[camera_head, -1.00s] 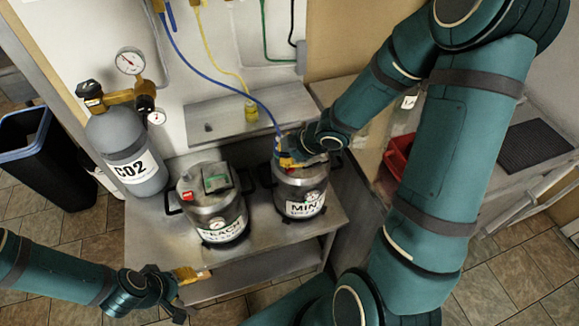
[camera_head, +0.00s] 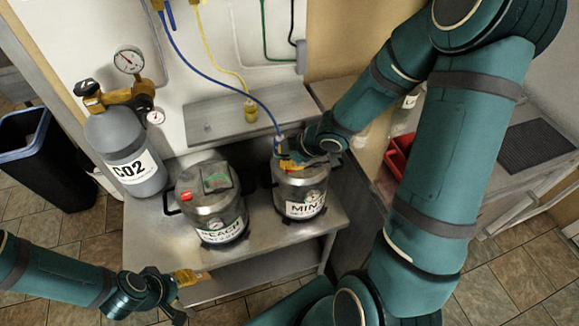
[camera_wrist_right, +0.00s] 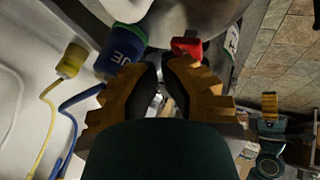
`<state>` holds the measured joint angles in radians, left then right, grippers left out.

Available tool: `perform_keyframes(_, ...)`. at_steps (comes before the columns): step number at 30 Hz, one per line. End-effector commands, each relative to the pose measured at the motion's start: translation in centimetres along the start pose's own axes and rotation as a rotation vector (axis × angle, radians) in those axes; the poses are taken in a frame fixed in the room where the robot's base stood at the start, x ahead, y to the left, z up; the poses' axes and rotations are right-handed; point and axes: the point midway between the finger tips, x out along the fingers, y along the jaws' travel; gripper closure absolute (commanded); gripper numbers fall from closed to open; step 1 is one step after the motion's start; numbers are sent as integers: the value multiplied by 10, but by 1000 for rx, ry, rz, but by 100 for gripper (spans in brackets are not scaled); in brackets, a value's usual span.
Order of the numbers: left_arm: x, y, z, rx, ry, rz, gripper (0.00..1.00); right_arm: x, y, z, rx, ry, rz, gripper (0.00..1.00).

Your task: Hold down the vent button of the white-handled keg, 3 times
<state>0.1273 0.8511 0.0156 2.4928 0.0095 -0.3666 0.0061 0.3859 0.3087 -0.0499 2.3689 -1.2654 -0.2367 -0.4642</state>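The MINT keg (camera_head: 300,196) stands at the right on the metal bench. The PEACH keg (camera_head: 214,209) stands left of it, with a dark handle and a red button (camera_head: 186,197) on its lid. I cannot make out a white handle on either. My right gripper (camera_head: 291,164) is over the MINT keg's lid and hides much of it. In the right wrist view its fingers (camera_wrist_right: 161,66) look shut and empty, close to a red button (camera_wrist_right: 187,44); contact is unclear. My left gripper (camera_head: 208,273) is low at the bench's front; its opening cannot be told.
A blue connector (camera_wrist_right: 122,46) with a blue hose stands beside the right fingers. A CO2 cylinder (camera_head: 125,157) with gauges is at the left. A metal shelf (camera_head: 225,119) with a yellow connector (camera_head: 250,110) is behind the kegs. A red bin (camera_head: 397,158) is at the right.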

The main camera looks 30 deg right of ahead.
Motion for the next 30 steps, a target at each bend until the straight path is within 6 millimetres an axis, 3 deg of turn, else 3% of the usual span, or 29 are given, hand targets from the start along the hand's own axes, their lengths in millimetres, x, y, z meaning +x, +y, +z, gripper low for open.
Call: perform_keyframes(30, 5, -2, 0, 0, 0, 0, 53, 5, -3, 3, 1, -1, -1, 100)
